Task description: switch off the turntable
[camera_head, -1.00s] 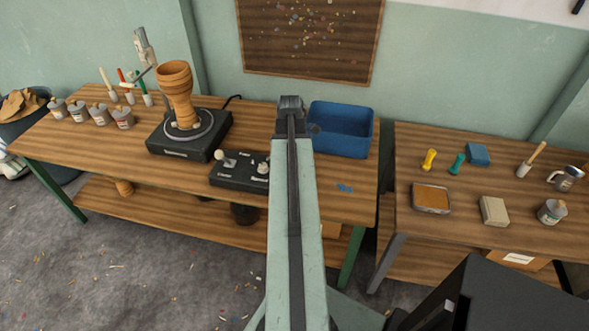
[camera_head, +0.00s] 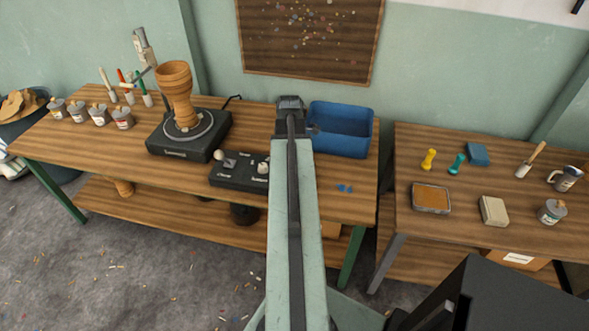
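The turntable (camera_head: 186,147) is a black square base with a grey round plate, on the left workbench. A wooden goblet drum (camera_head: 178,96) stands upright on the plate. A black control box (camera_head: 238,180) with two pale knobs sits to its front right. One knob (camera_head: 218,155) is at the box's left, the other (camera_head: 263,168) at its right; their labels are too small to read. My arm stretches up the middle of the view, right of the box. The tip of my arm (camera_head: 290,103) shows at the bench's far side; I cannot make out its fingers.
A blue bin (camera_head: 341,128) stands right of my arm. Several small pots (camera_head: 99,115) and upright tools stand at the bench's left. The right table (camera_head: 461,220) holds a sanding pad, blocks and cups. The bench between box and bin is mostly clear.

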